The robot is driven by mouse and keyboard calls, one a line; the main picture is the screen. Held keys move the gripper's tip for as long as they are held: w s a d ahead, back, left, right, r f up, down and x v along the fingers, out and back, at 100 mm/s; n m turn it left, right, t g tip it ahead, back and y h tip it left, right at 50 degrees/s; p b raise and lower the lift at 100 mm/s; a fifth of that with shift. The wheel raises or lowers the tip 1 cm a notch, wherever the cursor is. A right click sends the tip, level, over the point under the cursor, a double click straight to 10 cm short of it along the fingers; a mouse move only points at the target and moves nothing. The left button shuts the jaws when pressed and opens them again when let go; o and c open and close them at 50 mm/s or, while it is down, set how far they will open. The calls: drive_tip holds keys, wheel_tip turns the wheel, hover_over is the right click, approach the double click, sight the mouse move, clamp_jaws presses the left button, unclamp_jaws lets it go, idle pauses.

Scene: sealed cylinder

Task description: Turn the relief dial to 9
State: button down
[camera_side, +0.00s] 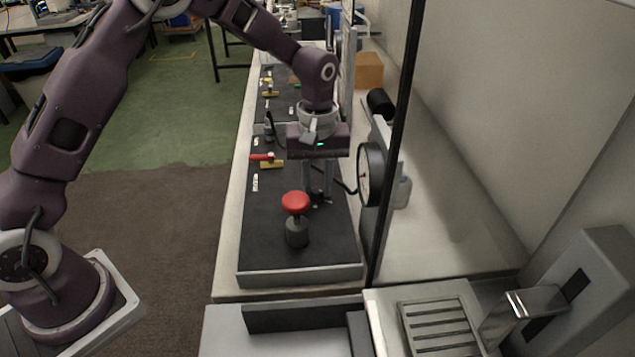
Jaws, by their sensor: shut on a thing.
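My gripper (319,197) points down over the dark panel (262,250), just behind and right of a red mushroom-shaped knob (295,202). The knob sits on a grey cylindrical base (297,236). My fingers are shut on a small dark part low on the panel. It is mostly hidden by the fingers, and I cannot tell its shape. No dial numbers can be read, so the relief dial and its setting cannot be made out.
A red-handled valve (262,157) and a yellow part (271,164) lie left of my gripper. A black post (394,150) rises close on the right. A slotted metal tray (440,325) is at the front right. The panel's front left is clear.

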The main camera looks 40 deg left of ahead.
drive_tip(key=m, duration=0.6)
drive_tip(key=shift+m, duration=0.4)
drive_tip(key=m, duration=0.6)
drive_tip(key=shift+d+r+m, duration=0.1)
drive_tip(key=shift+m, duration=0.5)
drive_tip(key=c, duration=1.2)
unclamp_jaws()
drive_tip(key=shift+o, duration=0.2)
